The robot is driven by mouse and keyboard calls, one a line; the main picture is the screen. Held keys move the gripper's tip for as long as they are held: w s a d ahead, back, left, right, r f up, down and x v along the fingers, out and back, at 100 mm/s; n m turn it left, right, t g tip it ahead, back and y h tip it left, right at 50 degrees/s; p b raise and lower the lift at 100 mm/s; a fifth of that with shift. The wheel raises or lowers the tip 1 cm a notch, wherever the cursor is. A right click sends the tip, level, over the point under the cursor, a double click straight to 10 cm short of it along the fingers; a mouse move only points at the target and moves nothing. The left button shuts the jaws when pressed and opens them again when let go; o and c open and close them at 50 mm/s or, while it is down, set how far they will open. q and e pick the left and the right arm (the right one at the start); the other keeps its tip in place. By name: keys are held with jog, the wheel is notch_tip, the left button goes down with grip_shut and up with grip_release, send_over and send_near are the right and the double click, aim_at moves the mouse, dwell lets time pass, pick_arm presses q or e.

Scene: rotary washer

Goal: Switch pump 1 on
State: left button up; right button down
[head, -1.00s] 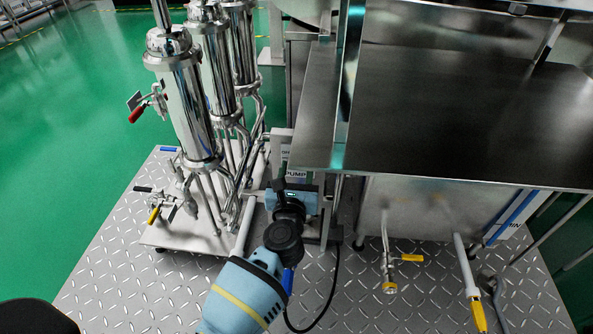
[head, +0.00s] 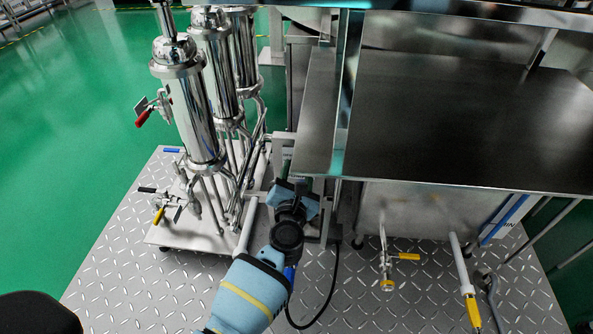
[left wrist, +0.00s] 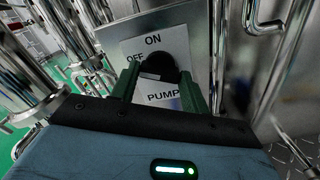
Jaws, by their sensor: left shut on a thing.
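The pump switch panel shows in the left wrist view as a white plate (left wrist: 130,48) marked ON at the top, OFF at the left and PUMP below. A black rotary knob (left wrist: 174,64) sits in its middle. My left gripper (left wrist: 158,82) has its green fingers on both sides of the knob, shut on it, and they hide its lower sides. The knob's exact pointing direction is unclear. In the head view my left gripper (head: 294,184) reaches the panel beside the table edge, tilted, and hides the knob. My right gripper is not in view.
Tall steel cylinders (head: 190,110) with pipes and valves stand close on the left. A steel table (head: 440,130) overhangs on the right, its edge near my gripper. A black cable (head: 333,285) hangs to the patterned metal floor plate (head: 130,270).

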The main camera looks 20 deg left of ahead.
pick_arm(q)
jog(key=shift+m+p, duration=1.9)
jog(key=shift+m, duration=4.4)
jog(key=o, duration=1)
